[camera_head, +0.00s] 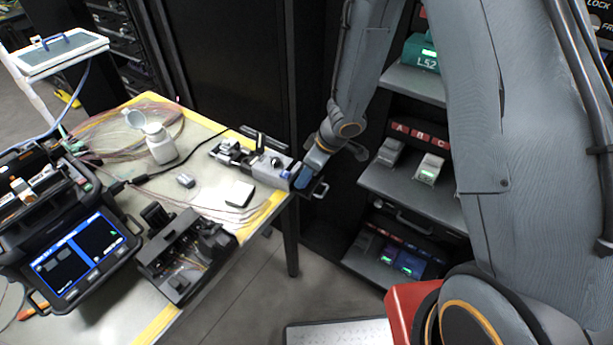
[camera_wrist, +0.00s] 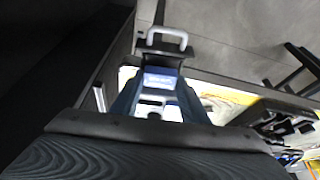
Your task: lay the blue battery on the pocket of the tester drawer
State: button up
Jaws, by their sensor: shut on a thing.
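My gripper (camera_head: 305,176) points down at the right end of the tester (camera_head: 268,163), at the far right corner of the bench. In the wrist view, its two blue fingers (camera_wrist: 158,98) are shut on the blue battery (camera_wrist: 158,81), which shows as a small blue block between them. The tester drawer (camera_head: 318,190) sticks out past the bench edge, and its pale handle (camera_wrist: 167,37) shows beyond the fingers in the wrist view. The pocket is hidden under the gripper and battery. I cannot tell whether the battery touches it.
The bench (camera_head: 222,140) holds a white bottle (camera_head: 160,143), a fusion splicer (camera_head: 75,250), a dark open device (camera_head: 185,255) and loose fibres. A shelf rack (camera_head: 415,185) with labelled battery slots stands close right of my gripper.

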jog(key=shift+f, duration=0.3)
jog(key=shift+f, duration=0.35)
jog(key=shift+f+b, duration=0.1)
jog(key=shift+b, duration=0.2)
jog(key=o, duration=1.1)
